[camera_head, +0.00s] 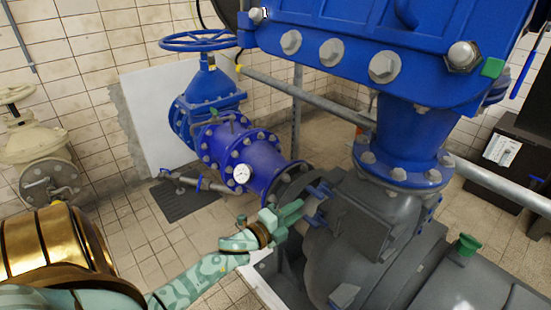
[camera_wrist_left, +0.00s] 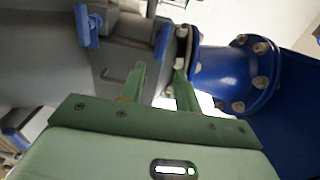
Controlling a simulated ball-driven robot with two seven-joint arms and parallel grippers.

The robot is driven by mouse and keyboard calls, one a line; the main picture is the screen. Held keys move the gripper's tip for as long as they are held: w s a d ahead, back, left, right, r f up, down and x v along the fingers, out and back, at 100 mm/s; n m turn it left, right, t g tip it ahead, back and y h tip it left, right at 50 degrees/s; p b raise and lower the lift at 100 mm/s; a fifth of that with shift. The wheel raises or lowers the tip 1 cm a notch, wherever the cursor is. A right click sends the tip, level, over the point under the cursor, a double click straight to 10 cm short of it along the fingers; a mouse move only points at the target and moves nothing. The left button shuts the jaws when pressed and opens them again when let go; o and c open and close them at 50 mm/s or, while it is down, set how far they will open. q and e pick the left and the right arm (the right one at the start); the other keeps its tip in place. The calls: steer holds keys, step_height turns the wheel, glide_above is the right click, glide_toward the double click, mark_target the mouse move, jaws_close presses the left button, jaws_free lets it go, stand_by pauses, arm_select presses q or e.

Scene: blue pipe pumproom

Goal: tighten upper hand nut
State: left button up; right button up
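Two small blue hand nuts sit on the grey pump housing in the head view: the upper hand nut (camera_head: 319,190) and a lower blue one (camera_head: 315,219). My left gripper (camera_head: 296,210) is just left of them, its green fingers pointing at the housing. In the left wrist view the fingers (camera_wrist_left: 159,84) are apart with nothing between them. Two blue parts show beyond them there, one ahead of the fingers (camera_wrist_left: 162,40) and one further left (camera_wrist_left: 86,25); I cannot tell which is the upper nut. My right gripper is not in view.
The grey pump housing (camera_head: 355,215) fills the space right of my gripper. A large blue casing (camera_head: 350,40) overhangs. Tiled floor (camera_head: 140,235) is open at left.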

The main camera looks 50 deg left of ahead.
arm_select(q)
steer(key=s, duration=0.6)
steer(key=shift+s+a+p, duration=0.25)
steer(key=shift+s+p, duration=0.1)
steer(key=shift+p, duration=0.05)
